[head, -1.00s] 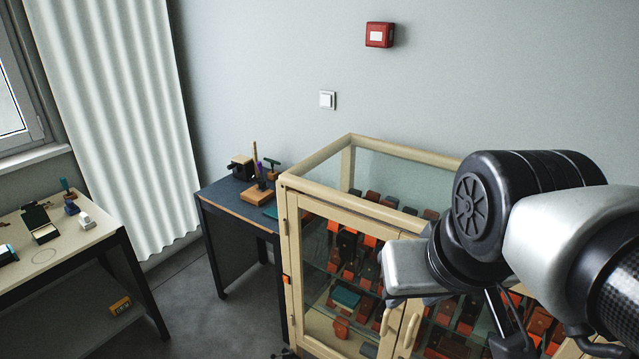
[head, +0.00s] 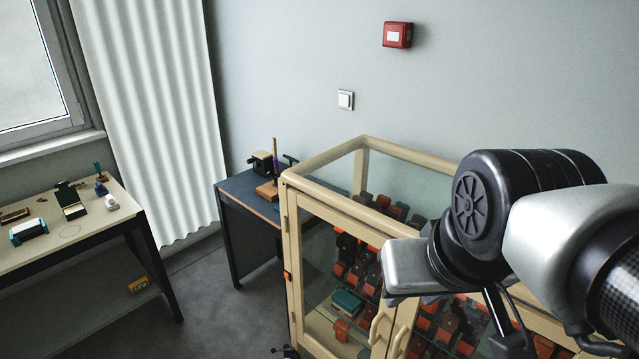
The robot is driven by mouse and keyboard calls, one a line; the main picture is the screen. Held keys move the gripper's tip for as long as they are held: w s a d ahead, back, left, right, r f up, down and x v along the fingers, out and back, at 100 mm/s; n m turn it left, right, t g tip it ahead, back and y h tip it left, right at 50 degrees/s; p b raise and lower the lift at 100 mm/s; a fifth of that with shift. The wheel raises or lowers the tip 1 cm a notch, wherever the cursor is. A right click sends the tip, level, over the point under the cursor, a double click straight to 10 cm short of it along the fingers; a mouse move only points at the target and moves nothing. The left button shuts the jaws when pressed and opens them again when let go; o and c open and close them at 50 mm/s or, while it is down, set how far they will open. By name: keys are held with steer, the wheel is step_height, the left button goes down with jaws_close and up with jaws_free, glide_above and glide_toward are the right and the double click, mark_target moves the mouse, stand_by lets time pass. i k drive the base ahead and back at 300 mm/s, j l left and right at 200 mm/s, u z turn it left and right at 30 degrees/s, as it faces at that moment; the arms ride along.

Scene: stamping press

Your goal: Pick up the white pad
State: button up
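Small items lie on the light-topped table (head: 100,228) at the left. A small white block-like item (head: 112,203) stands near its right edge. A white item with teal ends (head: 29,231) lies near the front left. I cannot tell for sure which of these is the white pad. My arm fills the right side of the view, well away from that table.
A glass cabinet (head: 290,240) with a beige frame holds rows of red and dark items, close in front near my arm. A dark blue table (head: 237,190) with stamping tools stands behind it. Grey floor (head: 215,300) is free between the left table and the cabinet.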

mark_target(112, 205)
steer(key=j+u, duration=0.15)
steer(key=u, duration=0.2)
steer(key=j+u, duration=0.15)
steer(key=u, duration=0.2)
steer(key=l+u, duration=0.15)
steer(key=u, duration=0.2)
steer(key=l+u, duration=0.1)
steer(key=u, duration=0.25)
steer(key=i+j, duration=0.15)
steer(key=i, duration=0.65)
steer(key=i+j, duration=0.2)
steer(key=i, duration=0.65)
steer(key=i+j, duration=0.15)
steer(key=i, duration=0.65)
steer(key=i+j, duration=0.15)
steer(key=i, duration=0.65)
